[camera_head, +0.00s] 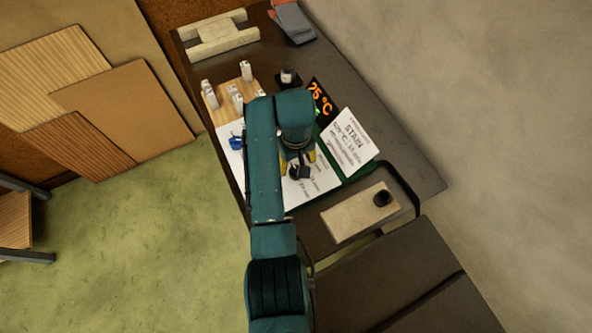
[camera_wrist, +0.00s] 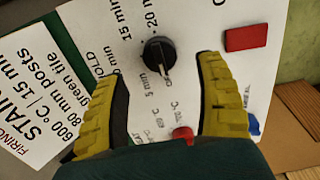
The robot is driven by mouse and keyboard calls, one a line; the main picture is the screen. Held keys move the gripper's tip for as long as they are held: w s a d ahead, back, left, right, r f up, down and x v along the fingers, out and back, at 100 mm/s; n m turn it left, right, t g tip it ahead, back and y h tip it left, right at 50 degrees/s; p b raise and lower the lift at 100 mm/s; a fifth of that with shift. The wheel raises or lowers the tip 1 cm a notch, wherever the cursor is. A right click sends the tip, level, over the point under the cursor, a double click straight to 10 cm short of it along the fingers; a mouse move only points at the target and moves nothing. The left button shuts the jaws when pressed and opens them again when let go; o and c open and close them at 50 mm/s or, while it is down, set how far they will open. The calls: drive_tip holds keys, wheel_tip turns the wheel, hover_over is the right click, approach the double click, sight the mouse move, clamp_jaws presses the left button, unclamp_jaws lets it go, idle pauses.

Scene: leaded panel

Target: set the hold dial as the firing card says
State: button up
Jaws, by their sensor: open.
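The hold dial (camera_wrist: 157,52) is a round black knob on a white panel (camera_wrist: 205,22). Its light pointer mark is on the lower right side, near the "5 min" print; I cannot tell its exact setting. Marks of 15 min and 20 min are printed around it. The firing card (camera_wrist: 38,92) reads STAIN, 600 °C, 15 min, 80 mm posts, green tile; it also shows in the head view (camera_head: 348,143). My gripper (camera_wrist: 164,68) is open, its yellow fingers either side of the dial's near side. In the head view my arm partly hides the panel.
A red square (camera_wrist: 246,37), a red knob (camera_wrist: 183,133) and a blue part (camera_wrist: 253,125) sit on the panel. A display (camera_head: 320,101) reads 25 °C. A wooden board with white posts (camera_head: 246,71) stands behind left; a pale block with a black knob (camera_head: 382,198) lies right.

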sight(296, 170)
wheel_tip(296, 170, down, 6)
drive_tip(key=shift+r+b, duration=0.15)
drive_tip(key=shift+b, duration=0.15)
drive_tip(key=c, duration=1.2)
